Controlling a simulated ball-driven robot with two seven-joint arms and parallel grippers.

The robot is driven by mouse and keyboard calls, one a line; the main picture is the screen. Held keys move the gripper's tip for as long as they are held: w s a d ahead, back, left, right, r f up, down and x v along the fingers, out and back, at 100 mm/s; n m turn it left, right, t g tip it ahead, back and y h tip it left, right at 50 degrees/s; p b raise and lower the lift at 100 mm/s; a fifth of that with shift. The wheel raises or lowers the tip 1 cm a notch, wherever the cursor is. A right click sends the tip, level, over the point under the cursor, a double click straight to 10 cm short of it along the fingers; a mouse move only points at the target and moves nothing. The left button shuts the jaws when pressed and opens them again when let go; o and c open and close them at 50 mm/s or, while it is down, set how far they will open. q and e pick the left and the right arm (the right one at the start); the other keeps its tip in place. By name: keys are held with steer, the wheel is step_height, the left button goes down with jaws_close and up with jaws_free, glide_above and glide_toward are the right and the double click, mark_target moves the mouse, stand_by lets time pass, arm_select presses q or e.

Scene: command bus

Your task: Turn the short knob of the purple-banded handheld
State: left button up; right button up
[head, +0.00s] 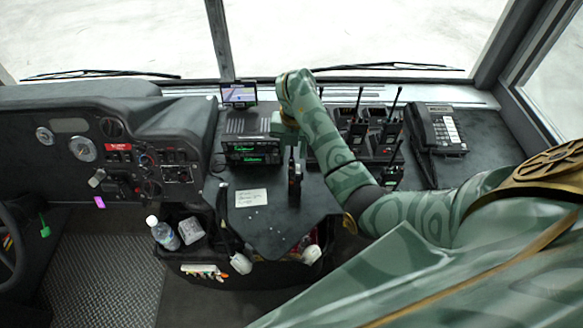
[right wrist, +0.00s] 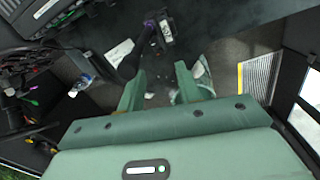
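A dark handheld (head: 295,182) with an upright antenna stands near the front of the console, below my right gripper (head: 288,138) in the head view. The short knob is too small to make out. Several more handhelds (head: 357,132) stand in a charger rack, partly hidden by my right arm. My left gripper is not in view.
A radio unit with green displays (head: 252,152) and a small screen (head: 239,94) stand left of the gripper. A desk phone (head: 437,128) is at the right. A paper note (head: 251,197) lies on the console. A bottle (head: 162,233) stands in the bin below.

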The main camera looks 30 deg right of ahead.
mark_target(291, 168)
step_height(291, 168, down, 7)
steer(key=shift+w+r+b, duration=0.1)
steer(key=shift+r+b, duration=0.1)
steer(key=shift+b, duration=0.6)
steer(key=shift+a, duration=0.1)
jaws_close()
